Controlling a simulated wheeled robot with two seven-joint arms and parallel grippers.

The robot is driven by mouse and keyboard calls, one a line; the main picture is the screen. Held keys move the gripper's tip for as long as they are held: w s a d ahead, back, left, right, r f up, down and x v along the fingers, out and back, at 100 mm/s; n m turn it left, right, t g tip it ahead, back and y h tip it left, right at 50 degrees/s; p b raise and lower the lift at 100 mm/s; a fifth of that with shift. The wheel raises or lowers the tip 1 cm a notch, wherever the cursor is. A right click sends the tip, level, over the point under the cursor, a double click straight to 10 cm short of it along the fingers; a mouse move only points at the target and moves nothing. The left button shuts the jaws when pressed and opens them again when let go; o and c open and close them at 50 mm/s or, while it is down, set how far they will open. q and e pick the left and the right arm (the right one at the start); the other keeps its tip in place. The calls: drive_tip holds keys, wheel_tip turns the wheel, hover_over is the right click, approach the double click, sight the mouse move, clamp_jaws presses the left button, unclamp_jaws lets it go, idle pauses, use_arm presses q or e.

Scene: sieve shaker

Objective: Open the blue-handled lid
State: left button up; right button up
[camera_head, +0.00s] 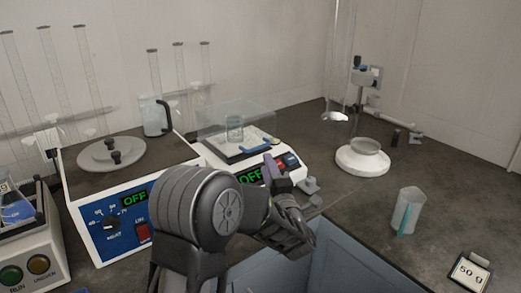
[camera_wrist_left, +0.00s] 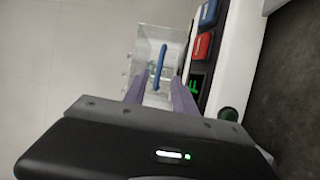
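The clear lid (camera_head: 213,119) covers the weighing area of a white balance (camera_head: 215,161), and it looks closed. Its blue handle (camera_head: 255,147) is at the front. A glass beaker (camera_head: 235,128) shows through the cover. My left gripper (camera_head: 271,166) is just in front of the balance, partly hidden by my own arm. In the left wrist view the purple fingers of my left gripper (camera_wrist_left: 160,92) are apart with nothing between them. The blue handle (camera_wrist_left: 160,67) shows beyond the fingertips, roughly in line with the gap. My right gripper is not in view.
A hot plate (camera_head: 130,190) with a grey lid and a metal jug (camera_head: 155,116) stand left of the balance.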

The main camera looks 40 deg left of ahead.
sight(261, 150)
use_arm(q)
drive_tip(key=p+x, duration=0.2)
drive_tip(key=x, duration=0.6)
drive_tip(key=shift+f+p, duration=0.1)
drive_tip(key=shift+p, duration=0.2)
drive_tip(key=shift+d, duration=0.1)
clamp_jaws()
idle(1.1)
